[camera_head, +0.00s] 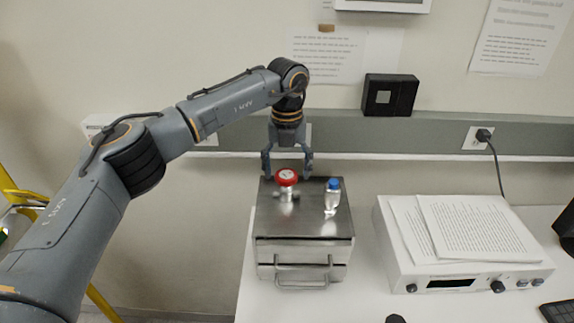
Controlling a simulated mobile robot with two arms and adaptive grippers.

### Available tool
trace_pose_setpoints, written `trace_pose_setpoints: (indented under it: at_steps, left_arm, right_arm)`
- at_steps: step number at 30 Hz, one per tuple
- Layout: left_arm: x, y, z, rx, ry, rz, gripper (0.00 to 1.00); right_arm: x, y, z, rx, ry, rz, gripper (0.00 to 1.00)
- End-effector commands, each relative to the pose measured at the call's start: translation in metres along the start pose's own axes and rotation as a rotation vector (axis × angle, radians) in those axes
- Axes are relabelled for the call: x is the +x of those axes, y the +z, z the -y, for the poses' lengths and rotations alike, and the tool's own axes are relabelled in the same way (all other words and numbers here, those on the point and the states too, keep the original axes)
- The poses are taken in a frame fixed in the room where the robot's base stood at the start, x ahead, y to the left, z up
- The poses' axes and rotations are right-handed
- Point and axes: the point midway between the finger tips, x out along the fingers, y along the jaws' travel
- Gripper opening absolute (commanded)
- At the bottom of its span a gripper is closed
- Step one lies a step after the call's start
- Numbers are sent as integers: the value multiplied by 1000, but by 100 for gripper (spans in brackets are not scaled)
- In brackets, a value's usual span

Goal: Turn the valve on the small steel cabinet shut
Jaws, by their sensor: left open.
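The small steel cabinet (302,227) stands on the white table, its front handles facing me. A valve with a red round knob (287,177) sits on its top, toward the back left. My left gripper (287,174) is open and points down at the knob, one finger on either side of it in the picture. I cannot tell whether the fingers touch the knob or are behind it. My right gripper is not in view.
A white instrument (462,271) with papers (480,229) on top is to the right. A grey wall rail (400,135) runs behind the table. A yellow frame (22,197) is at far left.

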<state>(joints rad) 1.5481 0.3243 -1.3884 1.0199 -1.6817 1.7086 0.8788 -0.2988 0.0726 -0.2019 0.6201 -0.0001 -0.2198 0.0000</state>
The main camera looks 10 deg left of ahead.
Motion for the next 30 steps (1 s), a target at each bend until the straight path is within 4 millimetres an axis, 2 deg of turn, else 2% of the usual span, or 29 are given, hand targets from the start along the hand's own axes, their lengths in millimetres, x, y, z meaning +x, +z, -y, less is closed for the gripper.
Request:
trace_pose_setpoints:
  at_steps: [8, 16, 24, 30]
  left_arm:
    - [2, 0, 0, 0, 0, 0, 73]
    - [2, 0, 0, 0, 0, 0, 19]
    - [2, 0, 0, 20, 0, 0, 18]
    - [3, 0, 0, 106, 0, 0, 18]
  right_arm:
    - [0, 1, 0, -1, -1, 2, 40]
    - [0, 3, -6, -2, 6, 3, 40]
    - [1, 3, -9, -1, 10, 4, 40]
    - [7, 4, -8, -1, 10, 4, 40]
